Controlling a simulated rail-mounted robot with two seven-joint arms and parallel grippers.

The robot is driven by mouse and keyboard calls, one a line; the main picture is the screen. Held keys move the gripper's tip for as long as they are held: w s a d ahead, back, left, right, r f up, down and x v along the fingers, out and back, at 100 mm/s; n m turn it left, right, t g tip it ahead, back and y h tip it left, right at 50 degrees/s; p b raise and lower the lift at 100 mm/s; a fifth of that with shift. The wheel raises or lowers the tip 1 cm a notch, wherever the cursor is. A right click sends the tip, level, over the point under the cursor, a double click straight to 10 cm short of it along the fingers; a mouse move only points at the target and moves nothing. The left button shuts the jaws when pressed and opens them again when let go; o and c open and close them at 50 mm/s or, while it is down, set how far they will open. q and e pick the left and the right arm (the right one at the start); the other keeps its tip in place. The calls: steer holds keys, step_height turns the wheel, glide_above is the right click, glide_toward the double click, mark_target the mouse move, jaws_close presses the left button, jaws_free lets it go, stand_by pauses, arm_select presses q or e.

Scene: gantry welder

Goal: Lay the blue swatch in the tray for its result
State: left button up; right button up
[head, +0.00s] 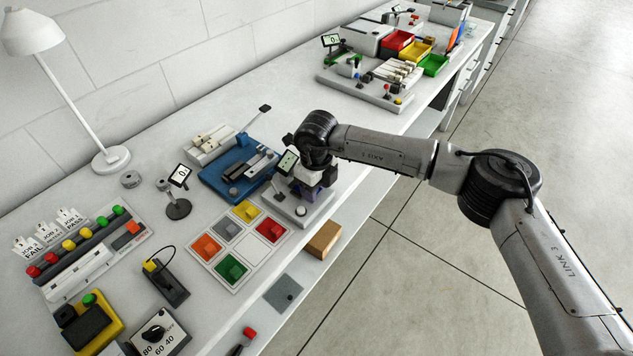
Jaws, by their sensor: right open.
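My right gripper (308,188) points down over a small grey instrument stand (318,211) near the table's front edge. Its jaws are open, but the arm's wrist covers much of them. A dark blue-violet patch, perhaps the blue swatch (304,191), shows at the jaws above the stand; I cannot tell if they touch it. The white swatch board (253,250) at left has yellow, grey, red, orange and green swatches and one bare white square. Red (398,40), yellow (416,50) and green (433,65) trays stand at the far end. My left gripper is out of view.
A lamp (108,158), a button panel (100,250) and a dial box (160,332) are at left. The mid-table behind the arm is clear.

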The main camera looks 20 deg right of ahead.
steer(key=shift+c, duration=0.5)
jaws_close()
steer(key=shift+s+d+p, duration=0.6)
steer(key=shift+s, duration=0.3)
steer(key=shift+s+d+r+p, duration=0.1)
steer(key=shift+s+d+p, duration=0.3)
steer(key=shift+s, duration=0.35)
steer(key=shift+s+d+f+p, duration=0.1)
steer(key=shift+s+d+p, duration=0.15)
steer(key=shift+s+d, duration=0.35)
steer(key=shift+s+d+r+p, duration=0.1)
steer(key=shift+s+d+p, duration=0.2)
steer(key=shift+s, duration=0.55)
steer(key=shift+r, duration=0.15)
step_height(320, 180, up, 6)
steer(key=p, duration=0.4)
steer(key=shift+r, duration=0.15)
